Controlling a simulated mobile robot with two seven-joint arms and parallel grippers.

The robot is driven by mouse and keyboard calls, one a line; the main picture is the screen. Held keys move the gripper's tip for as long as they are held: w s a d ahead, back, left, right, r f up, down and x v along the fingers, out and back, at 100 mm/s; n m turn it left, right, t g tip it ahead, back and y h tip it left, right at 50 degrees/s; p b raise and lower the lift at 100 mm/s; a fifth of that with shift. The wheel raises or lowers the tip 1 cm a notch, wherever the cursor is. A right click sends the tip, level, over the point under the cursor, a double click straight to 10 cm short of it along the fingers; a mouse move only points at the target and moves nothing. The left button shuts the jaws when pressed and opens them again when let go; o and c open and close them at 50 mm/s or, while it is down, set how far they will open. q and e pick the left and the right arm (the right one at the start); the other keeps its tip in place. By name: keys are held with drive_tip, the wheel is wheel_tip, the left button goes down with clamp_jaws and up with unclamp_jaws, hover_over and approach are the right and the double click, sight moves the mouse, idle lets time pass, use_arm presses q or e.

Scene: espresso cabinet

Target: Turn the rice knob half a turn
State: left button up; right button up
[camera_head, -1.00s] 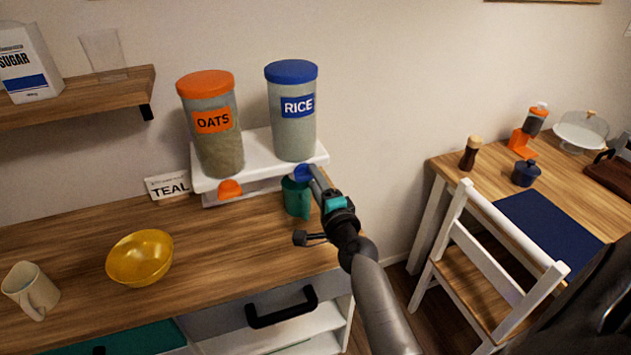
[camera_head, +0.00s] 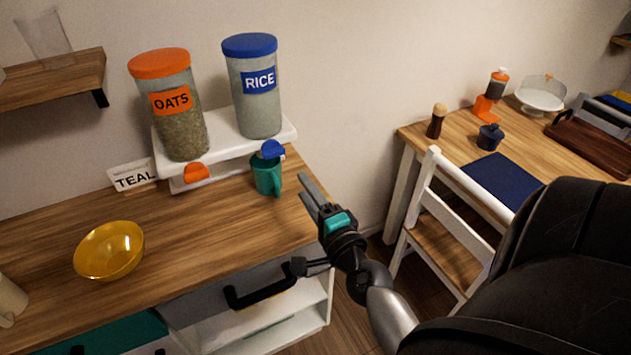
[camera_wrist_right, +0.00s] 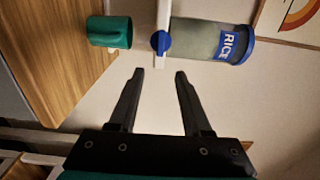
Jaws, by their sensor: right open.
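The rice dispenser (camera_head: 254,95) is a clear canister with a blue lid and a RICE label, on a white stand (camera_head: 225,143). Its blue knob (camera_head: 271,149) is on the stand's front; it also shows in the right wrist view (camera_wrist_right: 161,42). A teal mug (camera_head: 266,176) stands below the knob. My right gripper (camera_head: 307,186) is open and empty, right of the mug and apart from the knob. In the right wrist view its fingers (camera_wrist_right: 160,72) point toward the knob with a gap between. My left gripper is not in view.
The oats dispenser (camera_head: 181,122) with an orange knob (camera_head: 196,172) stands left of the rice one. A TEAL card (camera_head: 133,177) and yellow bowl (camera_head: 109,251) are on the counter. A white chair (camera_head: 440,220) and table (camera_head: 540,150) are to the right.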

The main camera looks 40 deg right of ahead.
drive_tip(key=shift+b+v, duration=0.3)
drive_tip(key=shift+v, duration=1.4)
drive_tip(key=shift+f, duration=0.1)
drive_tip(key=s+a+f+n+g+y+b, duration=0.1)
drive_tip(key=s+a+f+n+g, duration=0.25)
drive_tip(key=f, duration=0.75)
drive_tip(key=s+a+f+n+g+y+b, duration=0.15)
drive_tip(key=a+f+n, duration=0.25)
drive_tip(key=f, duration=0.8)
drive_tip(key=s+a+f+n+g+y, duration=0.2)
drive_tip(key=s+a+f+n+g, duration=0.15)
drive_tip(key=f, duration=0.75)
drive_tip(key=s+f+n+g+b, duration=0.1)
drive_tip(key=s+f+n+g, duration=0.3)
drive_tip(key=s, duration=0.7)
drive_tip(key=s+f+n+g+b, duration=0.1)
drive_tip(key=s+f+n+g, duration=0.3)
drive_tip(key=s+f+n, duration=0.4)
drive_tip(key=s+f, duration=0.4)
drive_tip(key=f, duration=0.1)
drive_tip(key=shift+s+d+f, duration=0.25)
drive_tip(key=shift+s, duration=0.05)
